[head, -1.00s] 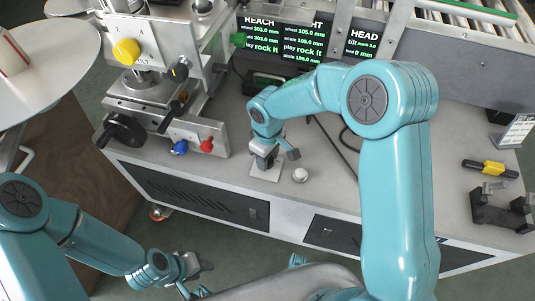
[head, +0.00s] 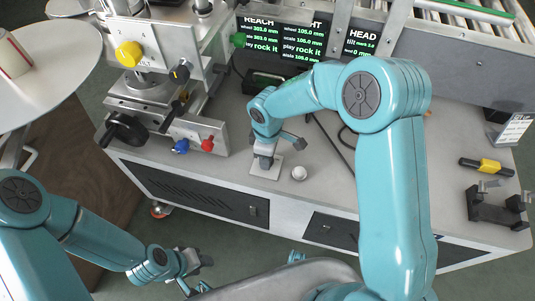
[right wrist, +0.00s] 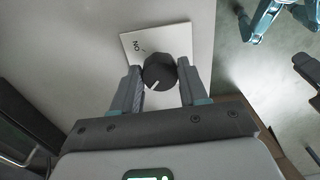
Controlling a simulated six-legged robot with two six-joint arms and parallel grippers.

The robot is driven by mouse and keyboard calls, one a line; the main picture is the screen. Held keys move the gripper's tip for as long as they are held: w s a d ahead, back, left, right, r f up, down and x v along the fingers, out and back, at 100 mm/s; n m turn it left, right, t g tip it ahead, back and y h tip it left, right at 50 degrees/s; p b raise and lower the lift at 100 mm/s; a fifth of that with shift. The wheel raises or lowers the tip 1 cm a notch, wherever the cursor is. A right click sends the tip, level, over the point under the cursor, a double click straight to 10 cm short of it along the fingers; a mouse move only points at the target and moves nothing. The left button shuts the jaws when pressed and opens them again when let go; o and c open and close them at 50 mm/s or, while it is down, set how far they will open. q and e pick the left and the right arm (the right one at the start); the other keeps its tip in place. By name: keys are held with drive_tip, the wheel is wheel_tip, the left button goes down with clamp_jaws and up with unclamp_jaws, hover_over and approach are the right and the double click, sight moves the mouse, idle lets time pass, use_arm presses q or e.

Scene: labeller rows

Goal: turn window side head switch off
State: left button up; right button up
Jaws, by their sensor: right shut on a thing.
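A round dark switch knob (right wrist: 160,72) with a white pointer line sits on a pale square plate (right wrist: 180,37) marked ON, in the right wrist view. The pointer line runs down and slightly left in that view, away from the ON mark. My right gripper (right wrist: 161,84) is shut on the knob, a finger on either side. In the head view, my right gripper (head: 264,158) stands over the same plate (head: 265,172) on the machine top and hides the knob. My left gripper (head: 193,265) hangs low in front of the machine, empty; its finger gap is unclear.
A small white round button (head: 299,173) is right of the plate. The labeller mechanism with a yellow knob (head: 129,54) stands at left, a display panel (head: 290,38) behind. A yellow-black tool (head: 487,166) and a dark bracket (head: 497,207) lie at right.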

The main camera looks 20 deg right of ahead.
drive_tip(key=o, duration=1.1)
drive_tip(key=shift+c, duration=0.2)
drive_tip(key=shift+r, duration=0.1)
wheel_tip(320, 180, up, 16)
drive_tip(key=p, duration=0.2)
drive_tip(key=shift+p, duration=0.4)
drive_tip(key=s+a+f+m+y+p, duration=0.3)
drive_tip(key=s+f+m+p, duration=0.3)
drive_tip(key=f, duration=0.5)
drive_tip(key=s+f+m+p, duration=0.2)
drive_tip(key=s+m, duration=0.1)
drive_tip(key=s, duration=0.4)
drive_tip(key=s+f+m+y+p, duration=0.1)
drive_tip(key=s+f+m, duration=0.2)
drive_tip(key=s, duration=0.4)
drive_tip(key=shift+s+d+f+m+p, duration=0.15)
drive_tip(key=shift+d+f+m+p, duration=0.15)
drive_tip(key=shift+m, duration=0.4)
